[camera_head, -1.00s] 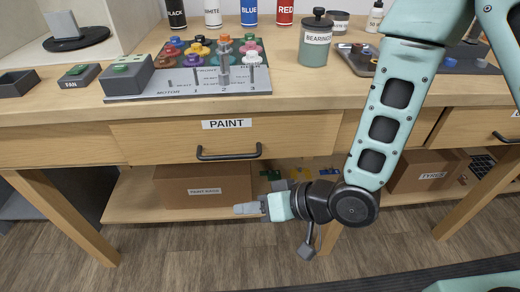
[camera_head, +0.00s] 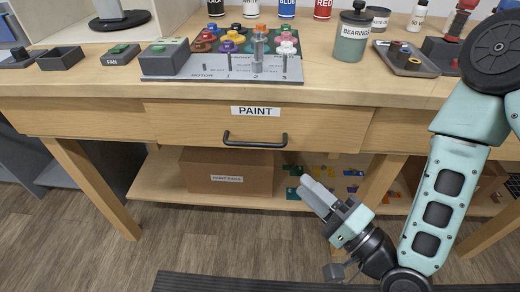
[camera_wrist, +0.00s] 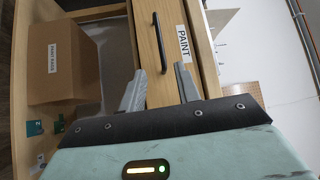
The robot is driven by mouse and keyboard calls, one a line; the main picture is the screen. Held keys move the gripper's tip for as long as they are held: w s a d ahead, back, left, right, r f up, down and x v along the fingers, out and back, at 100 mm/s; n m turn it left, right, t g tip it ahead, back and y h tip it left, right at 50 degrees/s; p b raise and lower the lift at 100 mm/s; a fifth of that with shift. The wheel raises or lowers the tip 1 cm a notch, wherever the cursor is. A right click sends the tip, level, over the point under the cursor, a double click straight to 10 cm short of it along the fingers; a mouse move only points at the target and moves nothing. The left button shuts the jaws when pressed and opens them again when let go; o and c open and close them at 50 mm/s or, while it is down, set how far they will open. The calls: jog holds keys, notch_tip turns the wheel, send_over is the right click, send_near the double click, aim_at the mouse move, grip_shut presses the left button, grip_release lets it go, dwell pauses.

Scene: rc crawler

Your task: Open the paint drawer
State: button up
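The paint drawer (camera_head: 190,124) is a wooden front under the bench top, marked with a PAINT label (camera_head: 256,111). It looks shut. Its black bar handle (camera_head: 255,140) lies level across the front. In the wrist view the handle (camera_wrist: 160,41) stands ahead of the fingers, with the label to its right. My gripper (camera_head: 313,192) is below and to the right of the handle, apart from it, pointing up and left. In the wrist view my gripper (camera_wrist: 160,88) has its two fingers spread with nothing between them.
A cardboard box (camera_head: 228,173) sits on the lower shelf below the drawer, with small coloured parts to its right. The bench top (camera_head: 350,88) holds a BEARINGS jar (camera_head: 352,38), a grey stand with coloured knobs, and paint cans. Open floor lies in front.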

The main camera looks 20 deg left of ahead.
jog(key=b, duration=1)
send_near(258, 144)
jog(key=a+f, duration=0.1)
jog(key=shift+w+a+b, duration=0.1)
jog(key=shift+w+b, duration=0.35)
jog(key=shift+b, duration=0.45)
jog(key=shift+b, duration=0.6)
jog(key=x, duration=0.9)
jog(key=shift+r, duration=0.3)
grip_shut()
